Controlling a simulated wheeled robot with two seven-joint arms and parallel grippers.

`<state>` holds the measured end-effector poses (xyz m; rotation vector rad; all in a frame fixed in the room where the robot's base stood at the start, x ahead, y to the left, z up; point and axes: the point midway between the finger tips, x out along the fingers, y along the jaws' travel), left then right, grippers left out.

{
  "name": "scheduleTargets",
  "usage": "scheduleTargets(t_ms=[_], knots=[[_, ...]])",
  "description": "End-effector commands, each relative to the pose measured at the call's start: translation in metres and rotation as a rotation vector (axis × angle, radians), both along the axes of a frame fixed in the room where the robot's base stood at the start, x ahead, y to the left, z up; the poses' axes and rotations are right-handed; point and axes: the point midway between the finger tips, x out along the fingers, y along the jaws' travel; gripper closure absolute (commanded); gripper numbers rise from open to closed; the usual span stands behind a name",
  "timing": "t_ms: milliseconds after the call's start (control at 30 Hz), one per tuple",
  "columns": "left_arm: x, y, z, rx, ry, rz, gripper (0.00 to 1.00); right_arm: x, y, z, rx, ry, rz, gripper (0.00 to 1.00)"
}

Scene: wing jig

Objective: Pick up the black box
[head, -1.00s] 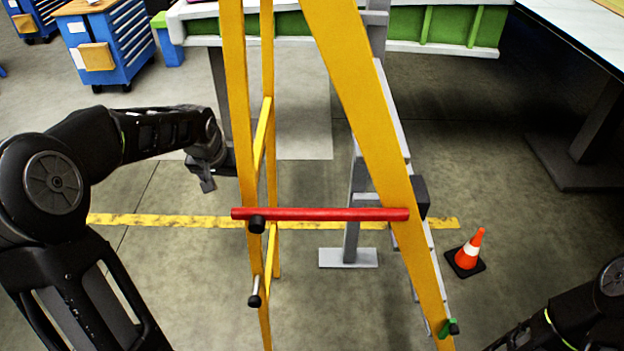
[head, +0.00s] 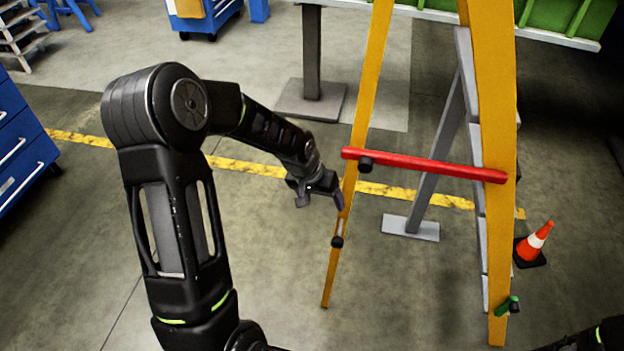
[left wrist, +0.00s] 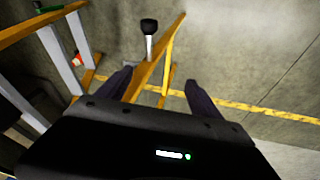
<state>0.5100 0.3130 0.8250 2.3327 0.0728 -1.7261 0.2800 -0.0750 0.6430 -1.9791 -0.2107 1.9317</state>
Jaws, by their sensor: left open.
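My left gripper (head: 321,196) is open and empty, beside the left yellow leg (head: 369,95) of the frame. In the left wrist view its two fingers (left wrist: 158,92) stand apart, with a yellow beam (left wrist: 150,70) showing beyond them. I cannot make out a black box clearly now; the right yellow leg (head: 497,200) stands where it may be hidden. My right gripper is out of view.
An orange cone (head: 535,243) stands on the floor at right. A blue cabinet (head: 22,145) is at far left. Open floor lies in front of the frame.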

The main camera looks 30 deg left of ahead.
Motion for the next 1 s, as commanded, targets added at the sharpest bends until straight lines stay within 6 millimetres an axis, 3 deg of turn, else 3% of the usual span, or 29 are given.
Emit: scheduleTargets(t_ms=[167,267,367,500,600,700,767,1000], knots=[[-0.02,-0.036,-0.043,-0.06,0.037,-0.014,0.25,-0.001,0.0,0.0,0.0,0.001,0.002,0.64],[-0.043,-0.068,-0.078,-0.111,0.073,-0.021,0.25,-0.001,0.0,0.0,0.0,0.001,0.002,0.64],[-0.073,-0.117,-0.112,-0.167,0.105,-0.045,0.25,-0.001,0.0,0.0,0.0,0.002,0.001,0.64],[-0.141,-0.189,-0.153,-0.232,0.169,-0.082,0.25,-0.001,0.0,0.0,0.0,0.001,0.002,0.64],[-0.191,-0.223,-0.172,-0.249,0.213,-0.097,0.25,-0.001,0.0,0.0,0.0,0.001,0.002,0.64],[-0.221,-0.236,-0.179,-0.249,0.236,-0.101,0.25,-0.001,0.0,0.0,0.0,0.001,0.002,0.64],[-0.229,-0.239,-0.181,-0.246,0.241,-0.103,0.25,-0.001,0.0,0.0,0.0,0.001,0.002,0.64],[-0.232,-0.24,-0.181,-0.245,0.241,-0.103,0.25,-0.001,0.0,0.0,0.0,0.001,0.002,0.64]])
